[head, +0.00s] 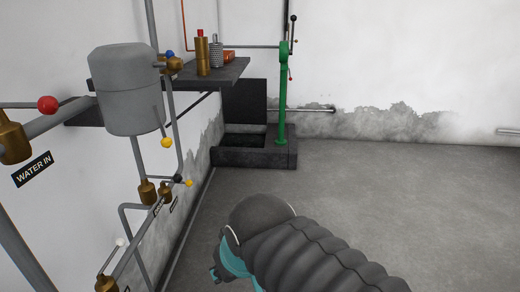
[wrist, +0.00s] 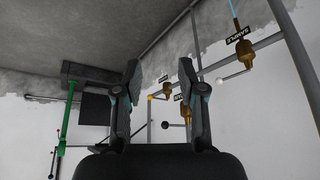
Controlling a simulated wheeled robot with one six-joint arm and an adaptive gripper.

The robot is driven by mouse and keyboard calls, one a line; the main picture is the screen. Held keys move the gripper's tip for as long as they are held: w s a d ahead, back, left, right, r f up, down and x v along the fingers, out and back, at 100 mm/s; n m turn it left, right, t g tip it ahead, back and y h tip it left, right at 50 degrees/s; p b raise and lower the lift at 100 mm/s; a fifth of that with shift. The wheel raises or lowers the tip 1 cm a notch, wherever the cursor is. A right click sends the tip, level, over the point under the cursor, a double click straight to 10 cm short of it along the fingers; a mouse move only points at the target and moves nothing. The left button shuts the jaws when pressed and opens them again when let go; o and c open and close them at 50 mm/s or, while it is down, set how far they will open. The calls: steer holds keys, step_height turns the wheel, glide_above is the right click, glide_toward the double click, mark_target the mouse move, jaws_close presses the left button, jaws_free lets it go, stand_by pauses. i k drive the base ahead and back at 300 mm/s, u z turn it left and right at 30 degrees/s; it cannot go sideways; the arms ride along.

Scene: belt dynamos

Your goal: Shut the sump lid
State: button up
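The sump is a low dark box (head: 255,158) on the floor in the far corner, with its opening showing dark inside. Its lid, a flat dark panel (head: 245,100), stands upright at the back of the sump against the wall, so it is open. In the wrist view, which looks upside down, the sump (wrist: 90,75) and the dark lid (wrist: 95,109) show at the left. My gripper (wrist: 160,70) is open and empty, its two fingers apart. In the head view it shows only partly, low in the middle, well short of the sump and touching nothing.
A green post (head: 281,110) with levers stands at the sump's right side. A dark shelf (head: 205,73) with brass and metal parts juts from the left wall above. A grey tank (head: 125,90), pipes and valves line that wall. The floor (head: 400,210) to the right is clear.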

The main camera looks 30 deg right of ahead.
mark_target(245, 103)
steer(key=z, duration=0.35)
steer(key=i, duration=0.35)
steer(key=z, duration=1.35)
steer(key=i, duration=1.05)
steer(key=z, duration=0.7)
steer(key=i, duration=1.7)
steer(key=u, duration=1.15)
steer(key=i, duration=0.9)
steer(key=u, duration=1.25)
steer(key=i, duration=1.15)
steer(key=z, duration=0.05)
